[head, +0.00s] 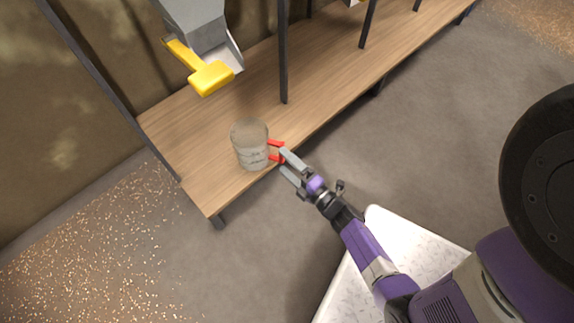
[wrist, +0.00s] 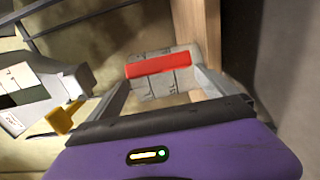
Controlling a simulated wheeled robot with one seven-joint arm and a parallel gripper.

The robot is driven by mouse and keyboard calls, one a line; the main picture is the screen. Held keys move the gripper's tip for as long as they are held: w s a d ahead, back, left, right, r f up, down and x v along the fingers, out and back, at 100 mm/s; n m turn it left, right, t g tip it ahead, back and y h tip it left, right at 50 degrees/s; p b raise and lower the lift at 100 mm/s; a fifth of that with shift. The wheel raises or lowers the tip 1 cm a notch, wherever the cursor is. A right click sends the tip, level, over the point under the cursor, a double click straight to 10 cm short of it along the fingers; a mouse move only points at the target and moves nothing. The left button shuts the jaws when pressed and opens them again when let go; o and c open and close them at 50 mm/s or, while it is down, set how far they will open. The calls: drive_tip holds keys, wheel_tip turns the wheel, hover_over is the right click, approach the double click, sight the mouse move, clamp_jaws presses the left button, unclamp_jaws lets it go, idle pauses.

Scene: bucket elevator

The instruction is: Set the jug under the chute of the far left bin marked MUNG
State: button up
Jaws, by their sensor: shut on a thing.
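A translucent jug (head: 250,147) with dark markings stands upright at the front edge of the wooden shelf, near its left end. I cannot tell whether its base touches the shelf. A grey chute (head: 217,50) with a yellow handle (head: 212,79) hangs above the shelf, behind and left of the jug. The chute also shows at the left of the wrist view (wrist: 75,82). The label MUNG is not readable.
The wooden shelf (head: 330,62) runs to the upper right, with dark upright posts (head: 283,50) along it. The shelf under the chute is bare. Small grains lie scattered on the floor (head: 95,250) at the left. A white patterned surface (head: 400,240) is below my arm.

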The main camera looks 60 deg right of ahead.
drive_tip(key=shift+f, duration=0.1)
drive_tip(key=o, duration=1.3)
